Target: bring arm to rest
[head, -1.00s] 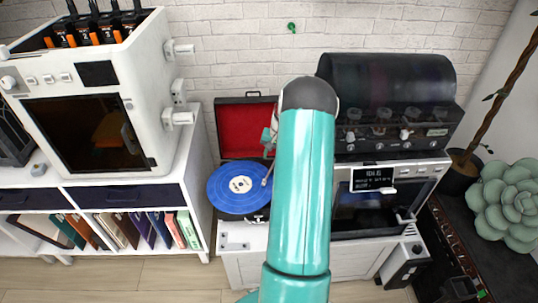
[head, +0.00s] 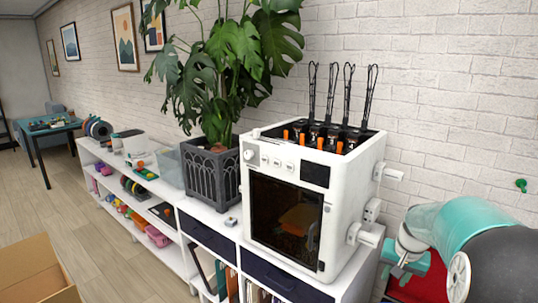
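My arm (head: 470,235) shows at the lower right of the head view, teal and white with a dark grey joint. My gripper (head: 405,262) is partly in view at the arm's left end, in front of a red surface (head: 425,285). Its fingers are too small and too covered to tell whether they are open or shut. No held object is visible.
A white 3D printer (head: 300,180) stands on the white shelf unit (head: 205,232) close to the left of my arm. A potted plant (head: 215,170) stands beyond it. A cardboard box (head: 38,272) is at the lower left. The wooden floor (head: 110,250) between is clear.

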